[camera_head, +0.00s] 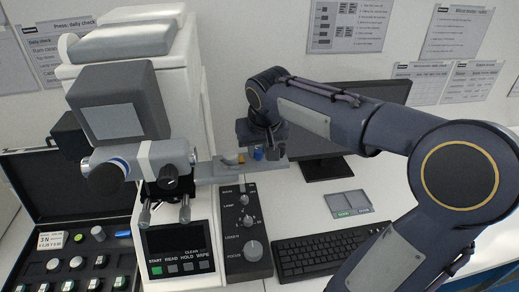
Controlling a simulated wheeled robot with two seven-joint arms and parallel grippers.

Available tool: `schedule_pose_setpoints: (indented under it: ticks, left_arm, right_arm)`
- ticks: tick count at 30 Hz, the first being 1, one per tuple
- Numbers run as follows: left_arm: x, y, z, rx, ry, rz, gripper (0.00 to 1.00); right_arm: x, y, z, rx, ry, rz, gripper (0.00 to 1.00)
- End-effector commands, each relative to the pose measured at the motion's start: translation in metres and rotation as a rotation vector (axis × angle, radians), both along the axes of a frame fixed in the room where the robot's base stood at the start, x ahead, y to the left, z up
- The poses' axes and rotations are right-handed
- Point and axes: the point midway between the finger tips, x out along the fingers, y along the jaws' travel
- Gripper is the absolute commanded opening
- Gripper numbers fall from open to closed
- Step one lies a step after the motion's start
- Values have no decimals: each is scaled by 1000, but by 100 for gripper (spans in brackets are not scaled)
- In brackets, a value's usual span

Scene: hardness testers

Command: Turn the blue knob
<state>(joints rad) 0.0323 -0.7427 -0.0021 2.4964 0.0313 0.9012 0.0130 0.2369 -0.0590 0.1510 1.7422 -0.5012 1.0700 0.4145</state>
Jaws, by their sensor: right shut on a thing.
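The blue knob (258,154) shows as a small blue piece at the end of the grey arm plate that sticks out to the right of the white hardness tester (182,85). My right gripper (260,148) comes down on it from above and is shut on the knob. The fingers hide part of the knob, and its turned angle cannot be read. My left gripper is not in view.
A control panel with knobs (254,250) and a keyboard (325,255) lie below the gripper. A monitor (355,95) stands behind my right arm. An open black case (50,187) with several parts is at the left.

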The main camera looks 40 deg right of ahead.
Motion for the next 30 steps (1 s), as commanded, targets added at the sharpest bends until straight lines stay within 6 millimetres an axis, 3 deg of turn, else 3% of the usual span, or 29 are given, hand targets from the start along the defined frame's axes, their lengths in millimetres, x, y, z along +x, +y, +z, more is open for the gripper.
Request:
schedule_pose_setpoints:
  ticks: [18, 30]
  left_arm:
    - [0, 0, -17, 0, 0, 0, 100]
    - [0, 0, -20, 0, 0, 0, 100]
  right_arm:
    - [3, 3, 0, 1, -2, -530, 1]
    - [3, 3, 1, 2, -2, -683, 1]
